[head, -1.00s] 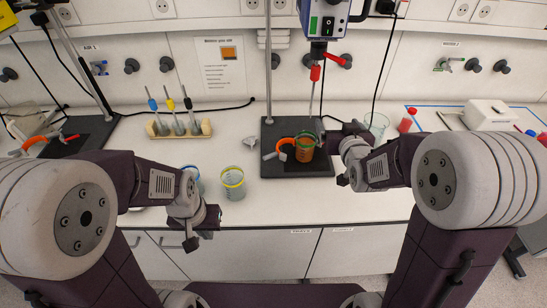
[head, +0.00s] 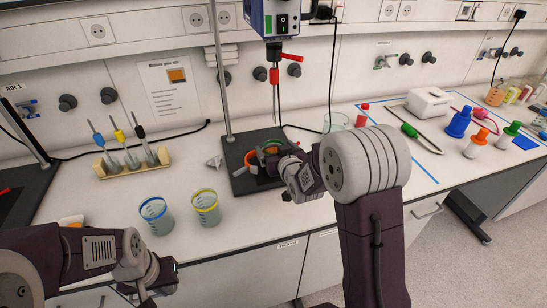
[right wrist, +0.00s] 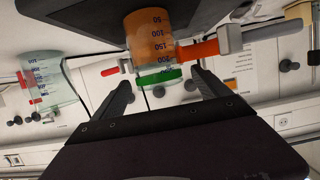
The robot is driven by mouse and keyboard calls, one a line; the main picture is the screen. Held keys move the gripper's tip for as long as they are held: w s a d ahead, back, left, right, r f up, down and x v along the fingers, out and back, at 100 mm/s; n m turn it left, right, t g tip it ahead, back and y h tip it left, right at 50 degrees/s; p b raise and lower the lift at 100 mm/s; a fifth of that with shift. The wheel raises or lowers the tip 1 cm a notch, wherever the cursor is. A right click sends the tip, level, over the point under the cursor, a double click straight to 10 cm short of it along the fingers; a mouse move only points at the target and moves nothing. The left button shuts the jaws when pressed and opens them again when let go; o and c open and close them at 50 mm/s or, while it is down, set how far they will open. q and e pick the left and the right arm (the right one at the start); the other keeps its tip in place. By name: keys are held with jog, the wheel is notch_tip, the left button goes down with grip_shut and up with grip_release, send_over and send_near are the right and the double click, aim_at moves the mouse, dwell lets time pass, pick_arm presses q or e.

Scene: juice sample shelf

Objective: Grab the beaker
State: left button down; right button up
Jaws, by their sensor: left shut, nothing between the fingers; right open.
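A beaker with orange liquid and a green rim (head: 272,149) stands on the stirrer's black base, partly hidden by my right gripper (head: 277,163) in the head view. In the right wrist view the same beaker (right wrist: 148,38) appears upside down. My right gripper (right wrist: 161,80) is open, its fingertips close to the beaker's rim end, one on either side in the picture. I cannot tell whether they touch it. My left gripper (head: 150,298) is shut and empty near the front edge, low in the head view, away from the beaker.
An orange clamp (head: 250,158) sits beside the beaker; the stirrer's black base (head: 244,184) and rod (head: 222,80) surround it. A blue-rimmed beaker (head: 155,215) and a yellow-rimmed beaker (head: 205,207) stand to the left. A clear beaker (head: 336,122) and colored bottles stand to the right.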

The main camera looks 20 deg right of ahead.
aim_at(271, 142)
jog(key=shift+w+d, duration=0.1)
jog(key=shift+w, duration=0.15)
jog(key=p+x, duration=0.1)
jog(key=x, duration=0.3)
jog(key=shift+r, duration=0.1)
jog(key=shift+w, duration=0.35)
jog(key=shift+s, duration=0.15)
jog(key=c, duration=1.8)
jog(key=shift+s+r, duration=0.3)
jog(key=shift+r, duration=0.1)
jog(key=r+v, duration=0.1)
jog(key=v, duration=0.4)
jog(key=r+v, duration=0.1)
jog(key=v, duration=0.8)
jog(key=shift+w+r, duration=0.1)
jog(key=shift+r, duration=0.4)
